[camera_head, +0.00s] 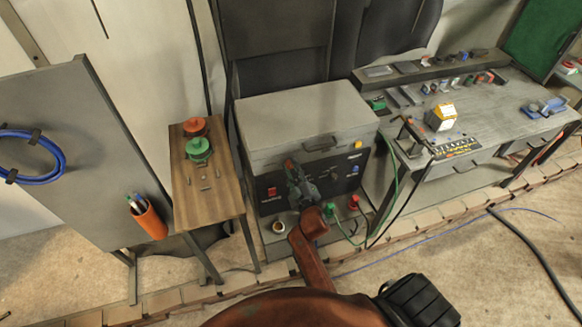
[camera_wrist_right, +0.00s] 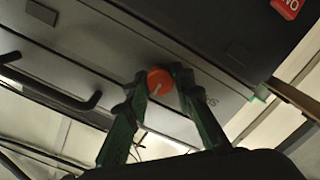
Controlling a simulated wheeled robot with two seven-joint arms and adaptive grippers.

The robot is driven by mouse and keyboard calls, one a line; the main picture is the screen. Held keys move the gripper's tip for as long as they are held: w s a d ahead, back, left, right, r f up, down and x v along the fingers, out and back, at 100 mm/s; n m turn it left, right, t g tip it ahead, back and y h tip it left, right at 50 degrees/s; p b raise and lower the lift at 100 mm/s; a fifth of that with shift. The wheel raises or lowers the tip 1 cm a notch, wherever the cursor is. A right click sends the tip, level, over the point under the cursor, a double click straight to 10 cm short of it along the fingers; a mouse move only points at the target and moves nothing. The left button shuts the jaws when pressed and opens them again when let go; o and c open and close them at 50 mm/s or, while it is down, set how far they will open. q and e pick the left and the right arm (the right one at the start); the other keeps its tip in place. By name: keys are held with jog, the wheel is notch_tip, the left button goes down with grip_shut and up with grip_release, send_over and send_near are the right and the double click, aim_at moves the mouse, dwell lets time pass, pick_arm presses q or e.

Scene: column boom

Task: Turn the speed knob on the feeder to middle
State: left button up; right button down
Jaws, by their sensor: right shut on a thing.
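The feeder (camera_head: 303,118) is a grey box with a black front panel, standing between a small wooden table and a workbench. The speed knob (camera_wrist_right: 160,82) is round and orange-red with a white pointer line. In the wrist view the line slants down and slightly left. My right gripper (camera_head: 295,172) is at the front panel and hides most of the knob in the head view. In the wrist view my right gripper (camera_wrist_right: 161,86) has its two dark green fingers shut on the knob, one on each side. My left gripper is not in view.
A wooden table (camera_head: 187,178) with a red and a green round item stands left of the feeder. A workbench (camera_head: 490,120) with tools stands right. Red and green connectors (camera_head: 353,202) and a hanging green cable are near the feeder's lower right. A handle (camera_wrist_right: 62,98) juts out in the wrist view.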

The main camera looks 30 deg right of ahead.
aim_at(288, 143)
jog(key=shift+f, duration=0.1)
jog(key=c, duration=1.7)
grip_release()
jog(key=shift+o, duration=0.2)
notch_tip(288, 143, up, 10)
jog(key=shift+r, duration=0.1)
